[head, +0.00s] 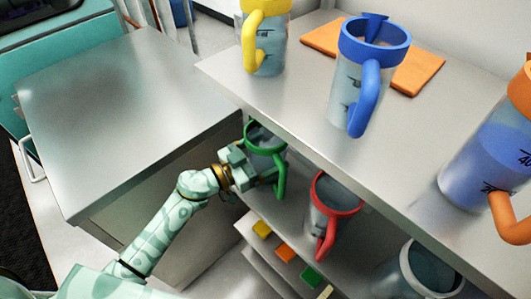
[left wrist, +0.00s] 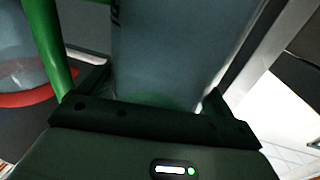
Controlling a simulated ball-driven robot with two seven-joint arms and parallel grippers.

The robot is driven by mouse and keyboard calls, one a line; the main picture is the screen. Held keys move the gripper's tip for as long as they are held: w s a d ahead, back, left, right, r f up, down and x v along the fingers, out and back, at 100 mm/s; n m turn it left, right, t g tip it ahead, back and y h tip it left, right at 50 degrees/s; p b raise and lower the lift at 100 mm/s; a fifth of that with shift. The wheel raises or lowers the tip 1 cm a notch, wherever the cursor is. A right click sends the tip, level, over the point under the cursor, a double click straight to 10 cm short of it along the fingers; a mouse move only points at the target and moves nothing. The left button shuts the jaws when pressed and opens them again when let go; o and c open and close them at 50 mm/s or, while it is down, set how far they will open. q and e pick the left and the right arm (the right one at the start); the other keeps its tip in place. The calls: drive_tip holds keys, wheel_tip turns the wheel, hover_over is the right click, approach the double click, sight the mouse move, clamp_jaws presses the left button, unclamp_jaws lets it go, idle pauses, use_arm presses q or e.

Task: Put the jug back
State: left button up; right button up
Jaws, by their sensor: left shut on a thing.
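A clear jug with a green rim and green handle (head: 266,140) is at the shelf below the upper top, at its left end. My left gripper (head: 262,178) is shut on this green jug from the left side. In the left wrist view the jug's clear wall (left wrist: 180,50) stands between the fingers of my gripper (left wrist: 155,105), with the green handle (left wrist: 50,45) at the left. Whether the jug's base touches the shelf is hidden. My right gripper is not in view.
A red-rimmed jug (head: 330,200) stands right of the green one. Yellow (head: 263,40), blue (head: 372,70) and orange (head: 495,150) jugs stand on the upper top (head: 300,100). A grey-rimmed jug (head: 425,272) is at the lower right. A bare metal counter (head: 120,110) lies at left.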

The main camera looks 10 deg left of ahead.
use_arm(q)
drive_tip(key=shift+f, duration=0.1)
drive_tip(key=o, duration=1)
drive_tip(key=shift+c, duration=0.2)
drive_tip(key=v, duration=1.2)
drive_tip(key=shift+r+p, duration=0.2)
drive_tip(key=shift+p, duration=0.15)
